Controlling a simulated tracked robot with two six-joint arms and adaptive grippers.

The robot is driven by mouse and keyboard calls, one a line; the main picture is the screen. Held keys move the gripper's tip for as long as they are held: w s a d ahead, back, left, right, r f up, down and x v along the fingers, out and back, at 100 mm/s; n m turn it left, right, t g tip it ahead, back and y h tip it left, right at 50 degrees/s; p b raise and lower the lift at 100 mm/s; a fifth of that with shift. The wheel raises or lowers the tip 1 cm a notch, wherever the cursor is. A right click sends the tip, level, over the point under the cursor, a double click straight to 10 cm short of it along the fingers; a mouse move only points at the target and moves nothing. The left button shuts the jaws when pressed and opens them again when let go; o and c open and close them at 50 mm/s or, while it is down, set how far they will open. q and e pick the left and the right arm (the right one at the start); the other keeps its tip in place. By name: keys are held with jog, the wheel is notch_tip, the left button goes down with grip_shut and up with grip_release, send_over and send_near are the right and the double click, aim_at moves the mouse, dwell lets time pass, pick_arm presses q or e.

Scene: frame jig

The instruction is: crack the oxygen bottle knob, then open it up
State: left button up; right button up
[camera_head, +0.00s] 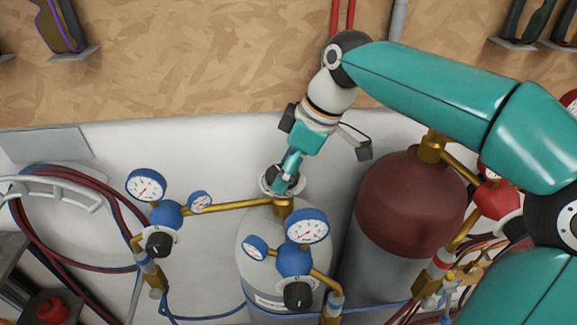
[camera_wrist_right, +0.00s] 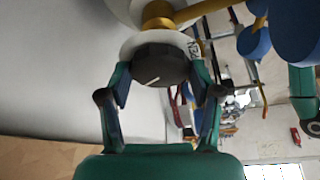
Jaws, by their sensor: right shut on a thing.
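The oxygen bottle (camera_head: 262,245) is a grey-white cylinder standing in the middle of the head view, with a brass valve (camera_head: 284,206) on top. Its dark knob (camera_wrist_right: 160,65) has a white pointer line and sits before a pale dial disc (camera_wrist_right: 190,44) in the right wrist view. My right gripper (camera_head: 285,180) comes down on the knob from above in the head view. Its two fingers lie on either side of the knob in the wrist view, shut on it. The fingers partly cover the knob in the head view. My left gripper is not in view.
Blue-and-white gauges (camera_head: 307,226) and a regulator with a black knob (camera_head: 298,295) stand in front of the bottle. Another gauge set (camera_head: 146,186) is to the left. A dark red-topped bottle (camera_head: 411,200) stands close on the right. Red and blue hoses (camera_head: 75,170) hang at the left.

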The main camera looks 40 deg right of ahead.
jog(key=shift+n, duration=0.4)
jog(key=o, duration=1.1)
jog(key=shift+o, duration=0.2)
jog(key=v, duration=1.2)
jog(key=shift+w+d, duration=0.1)
